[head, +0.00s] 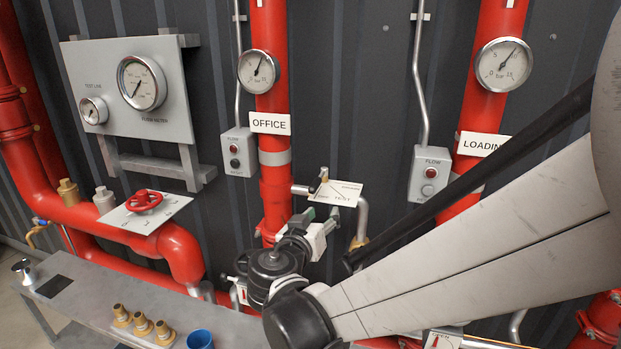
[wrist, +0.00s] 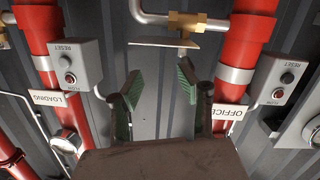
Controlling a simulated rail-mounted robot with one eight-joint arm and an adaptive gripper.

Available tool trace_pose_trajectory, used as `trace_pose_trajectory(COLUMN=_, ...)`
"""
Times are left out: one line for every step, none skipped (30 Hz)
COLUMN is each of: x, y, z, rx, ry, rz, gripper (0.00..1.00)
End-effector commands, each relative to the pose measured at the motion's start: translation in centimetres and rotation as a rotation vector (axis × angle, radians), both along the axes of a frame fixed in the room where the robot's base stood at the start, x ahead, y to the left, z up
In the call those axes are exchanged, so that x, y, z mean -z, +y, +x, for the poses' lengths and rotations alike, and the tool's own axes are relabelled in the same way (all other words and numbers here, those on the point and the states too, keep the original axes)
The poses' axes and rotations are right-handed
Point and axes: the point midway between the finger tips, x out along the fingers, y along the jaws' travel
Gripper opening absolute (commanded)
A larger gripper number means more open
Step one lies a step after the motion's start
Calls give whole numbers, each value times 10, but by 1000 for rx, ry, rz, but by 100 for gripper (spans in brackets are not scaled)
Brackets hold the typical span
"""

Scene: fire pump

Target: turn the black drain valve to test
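A small pale plate (head: 345,191) with fine print and lines stands out from the wall beside the OFFICE pipe. A short lever (head: 323,176) rises at its left part; its colour is hard to tell, and I cannot make out a clearly black valve handle. The plate also shows nearly edge-on in the wrist view (wrist: 165,41), with a brass fitting (wrist: 186,22) and silver pipe behind it. My gripper (head: 321,216) is just below the plate's front edge in the head view. In the wrist view its green-padded fingers (wrist: 157,85) are apart with nothing between them.
The red OFFICE pipe (head: 272,120) and LOADING pipe (head: 490,110) stand either side, each with a grey flow box. A red handwheel (head: 144,200) sits on another plate at left. A bench (head: 85,300) below holds brass fittings and a blue cup (head: 200,339).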

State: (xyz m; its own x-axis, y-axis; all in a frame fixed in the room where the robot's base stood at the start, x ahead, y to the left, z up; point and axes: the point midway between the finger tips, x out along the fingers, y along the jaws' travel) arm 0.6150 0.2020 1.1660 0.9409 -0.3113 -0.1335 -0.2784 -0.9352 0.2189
Motion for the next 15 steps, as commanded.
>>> trace_pose_trajectory(x=-1, y=16, z=2, rx=-17, ry=-32, rz=0, gripper=36)
trace_pose_trajectory(x=-2, y=23, z=2, rx=-24, ry=-51, rz=3, gripper=36)
trace_pose_trajectory(x=-3, y=30, z=2, rx=-32, ry=-72, rz=4, gripper=36)
trace_pose_trajectory(x=-5, y=37, z=-1, rx=-39, ry=-88, rz=-1, gripper=36)
trace_pose_trajectory(x=-6, y=42, z=-3, rx=-46, ry=-102, rz=-6, gripper=36)
trace_pose_trajectory(x=-8, y=47, z=-5, rx=-51, ry=-117, rz=-8, gripper=36)
trace_pose_trajectory(x=-9, y=50, z=-6, rx=-54, ry=-124, rz=-10, gripper=36)
trace_pose_trajectory(x=-9, y=52, z=-6, rx=-56, ry=-130, rz=-12, gripper=36)
trace_pose_trajectory(x=-10, y=53, z=-6, rx=-58, ry=-135, rz=-13, gripper=36)
trace_pose_trajectory(x=-10, y=54, z=-5, rx=-59, ry=-137, rz=-14, gripper=36)
trace_pose_trajectory(x=-10, y=53, z=-3, rx=-59, ry=-138, rz=-14, gripper=36)
trace_pose_trajectory(x=-11, y=52, z=0, rx=-58, ry=-139, rz=-13, gripper=36)
trace_pose_trajectory(x=-11, y=51, z=4, rx=-57, ry=-138, rz=-14, gripper=36)
trace_pose_trajectory(x=-11, y=50, z=8, rx=-57, ry=-138, rz=-14, gripper=36)
trace_pose_trajectory(x=-11, y=48, z=14, rx=-57, ry=-137, rz=-14, gripper=36)
